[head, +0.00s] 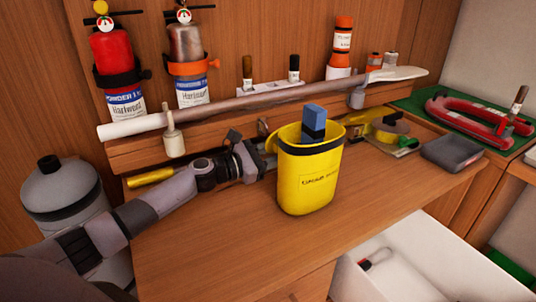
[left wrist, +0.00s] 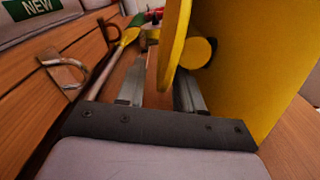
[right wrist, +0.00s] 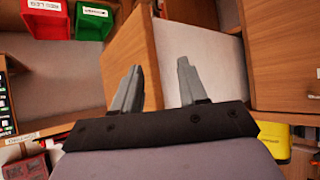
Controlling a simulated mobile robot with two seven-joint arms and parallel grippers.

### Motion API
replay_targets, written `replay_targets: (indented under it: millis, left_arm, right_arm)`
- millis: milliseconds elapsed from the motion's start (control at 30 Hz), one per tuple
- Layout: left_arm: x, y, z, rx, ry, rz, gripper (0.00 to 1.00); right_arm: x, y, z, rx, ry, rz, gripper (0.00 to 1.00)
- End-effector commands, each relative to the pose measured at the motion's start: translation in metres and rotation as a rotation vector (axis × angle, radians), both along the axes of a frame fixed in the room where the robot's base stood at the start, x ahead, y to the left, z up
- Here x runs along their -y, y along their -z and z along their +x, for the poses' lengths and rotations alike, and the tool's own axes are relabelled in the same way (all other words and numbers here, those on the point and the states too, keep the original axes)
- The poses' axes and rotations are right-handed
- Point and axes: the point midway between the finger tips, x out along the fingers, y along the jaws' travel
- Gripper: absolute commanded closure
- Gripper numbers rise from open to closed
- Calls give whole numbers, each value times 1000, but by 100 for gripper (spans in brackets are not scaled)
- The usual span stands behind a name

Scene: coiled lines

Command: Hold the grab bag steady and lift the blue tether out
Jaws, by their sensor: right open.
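The yellow grab bag (head: 307,185) stands upright on the wooden counter, with a dark band near its rim. A blue piece with a dark lower part, apparently the blue tether (head: 314,117), sticks up out of its mouth; the rest is hidden inside. My left gripper (head: 268,160) is at the bag's left side, its tips largely hidden. In the left wrist view a yellow part of the bag (left wrist: 173,45) comes down between the fingers; whether they press on it is unclear. My right gripper (right wrist: 158,85) is open and empty, away from the bag and out of the head view.
A long pale pole (head: 260,100) lies along the ledge behind the bag. A yellow tape roll (head: 390,128) and a grey tray (head: 453,153) lie to the right. An open white drawer (head: 400,265) is below the front edge. The counter before the bag is clear.

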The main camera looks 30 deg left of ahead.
Motion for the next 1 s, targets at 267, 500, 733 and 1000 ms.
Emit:
replay_targets:
  millis: [267, 500, 733, 1000]
  left_arm:
    - [1, 0, 2, -1, 0, 0, 64]
    - [1, 0, 2, -1, 0, 0, 100]
    - [1, 0, 2, -1, 0, 0, 100]
    - [1, 0, 2, -1, 0, 0, 100]
  right_arm:
    - [0, 0, 0, 0, -1, -1, 57]
    - [0, 0, 0, 0, -1, -1, 57]
    - [0, 0, 1, 1, -1, -1, 57]
    - [0, -1, 1, 2, -1, -1, 57]
